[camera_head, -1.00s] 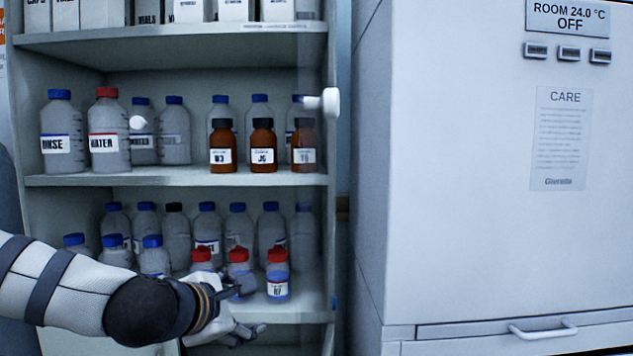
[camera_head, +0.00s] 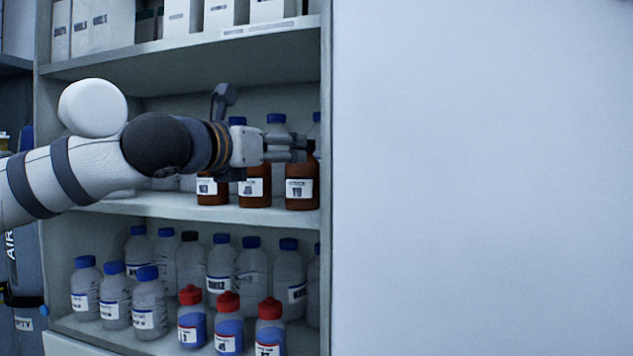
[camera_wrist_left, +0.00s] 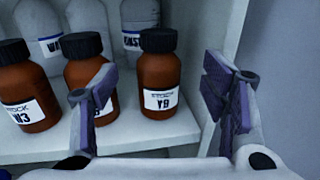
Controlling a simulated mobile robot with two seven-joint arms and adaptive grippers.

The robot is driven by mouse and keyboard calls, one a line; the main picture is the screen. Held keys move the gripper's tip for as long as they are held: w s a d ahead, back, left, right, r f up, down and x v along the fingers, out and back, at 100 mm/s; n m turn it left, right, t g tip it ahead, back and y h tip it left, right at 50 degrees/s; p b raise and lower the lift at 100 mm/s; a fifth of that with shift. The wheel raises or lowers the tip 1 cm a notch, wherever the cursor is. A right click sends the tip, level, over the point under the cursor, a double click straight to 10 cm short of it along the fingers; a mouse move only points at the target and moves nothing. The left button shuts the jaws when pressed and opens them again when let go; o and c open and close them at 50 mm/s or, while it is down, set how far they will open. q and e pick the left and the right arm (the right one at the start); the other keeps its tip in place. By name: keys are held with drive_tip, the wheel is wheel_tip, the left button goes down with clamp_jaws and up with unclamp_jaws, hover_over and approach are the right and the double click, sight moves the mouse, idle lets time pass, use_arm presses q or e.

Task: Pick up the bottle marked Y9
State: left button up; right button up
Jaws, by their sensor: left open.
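The bottle marked Y9 (camera_wrist_left: 158,88) is brown with a black cap and a white label. It stands upright on the middle shelf, rightmost of three brown bottles, and shows in the head view (camera_head: 300,188) with its top partly hidden by my gripper. My left gripper (camera_head: 302,150) reaches in from the left at the height of the bottle's top. In the left wrist view my left gripper (camera_wrist_left: 160,80) is open and empty, its fingers to either side of Y9. The left finger overlaps the neighbouring brown bottle. My right gripper is not in view.
Clear blue-capped bottles (camera_wrist_left: 140,22) stand behind. The cabinet's side wall is close on the right. Red-capped bottles (camera_head: 228,328) stand on the shelf below.

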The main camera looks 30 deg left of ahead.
use_arm(q)
drive_tip(key=w, duration=0.6)
drive_tip(key=w+b, duration=0.1)
drive_tip(key=w, duration=0.2)
drive_tip(key=shift+w+a+f, duration=0.25)
drive_tip(key=shift+w+a, duration=0.05)
drive_tip(key=shift+a, duration=0.1)
drive_tip(key=shift+s, duration=0.15)
drive_tip(key=shift+c, duration=0.2)
clamp_jaws()
